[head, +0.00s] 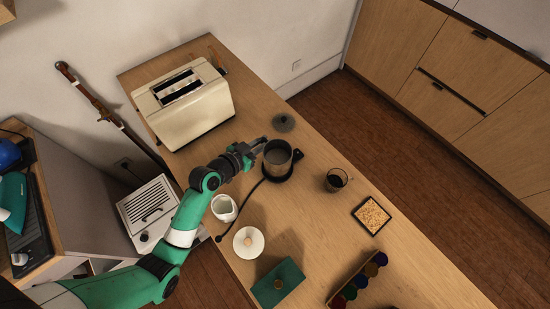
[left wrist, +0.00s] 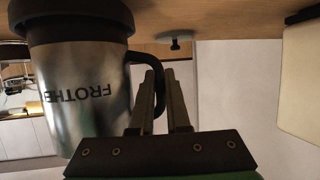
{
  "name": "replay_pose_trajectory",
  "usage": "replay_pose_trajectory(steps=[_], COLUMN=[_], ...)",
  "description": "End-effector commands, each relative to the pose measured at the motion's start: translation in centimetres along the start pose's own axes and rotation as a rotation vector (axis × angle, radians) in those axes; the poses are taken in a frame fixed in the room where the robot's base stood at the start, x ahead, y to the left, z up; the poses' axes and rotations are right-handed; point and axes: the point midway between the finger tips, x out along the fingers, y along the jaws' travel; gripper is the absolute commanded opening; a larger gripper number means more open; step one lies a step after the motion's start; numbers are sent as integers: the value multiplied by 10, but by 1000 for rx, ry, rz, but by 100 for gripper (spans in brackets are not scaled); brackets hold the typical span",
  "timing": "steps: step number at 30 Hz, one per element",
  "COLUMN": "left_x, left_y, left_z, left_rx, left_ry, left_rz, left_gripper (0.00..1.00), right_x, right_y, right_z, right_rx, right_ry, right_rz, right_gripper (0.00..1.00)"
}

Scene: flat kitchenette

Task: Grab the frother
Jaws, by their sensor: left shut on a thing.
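The frother (head: 277,157) is a metal jug with a black handle, standing on its dark round base (head: 291,172) on the wooden counter. The left wrist view is upside down and shows its steel side (left wrist: 82,95) with "FROTHE" lettering. My left gripper (head: 259,146) reaches it from the left at handle height. In the left wrist view its fingers (left wrist: 163,85) are shut on the black handle, one on either side. A dark round lid (head: 284,122) with a knob lies on the counter behind the frother. My right gripper is not in view.
A cream toaster (head: 187,105) stands at the back left. A white pot (head: 224,208) and a white lid (head: 248,242) sit near my forearm. A glass (head: 335,180), a grain tray (head: 371,216), a green box (head: 278,283) and a rack of colored capsules (head: 357,281) are to the right and front.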

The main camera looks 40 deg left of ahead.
Motion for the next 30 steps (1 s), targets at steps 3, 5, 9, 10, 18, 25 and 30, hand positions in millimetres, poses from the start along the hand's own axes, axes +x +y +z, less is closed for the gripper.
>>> replay_pose_trajectory(steps=[3, 5, 9, 10, 18, 25, 30], left_x=[0, 0, -2, -2, -11, -34, -56], left_y=[0, 0, 0, 0, 0, 10, 21], left_z=[-2, -2, -6, -7, -28, -46, -61], left_rx=[-1, -1, 0, 0, 0, 1, 0], left_ry=[3, 3, 4, 4, 5, 3, 5], left_rz=[0, 0, -1, -1, 0, 1, 1], left_gripper=[0, 0, 0, 0, 0, 0, 0], right_x=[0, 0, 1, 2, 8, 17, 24], right_y=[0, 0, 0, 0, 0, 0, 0], right_z=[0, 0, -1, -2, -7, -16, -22], right_rx=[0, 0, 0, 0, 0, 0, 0], right_ry=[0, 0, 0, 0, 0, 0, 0], right_rz=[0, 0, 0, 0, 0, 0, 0], right_gripper=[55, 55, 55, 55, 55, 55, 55])
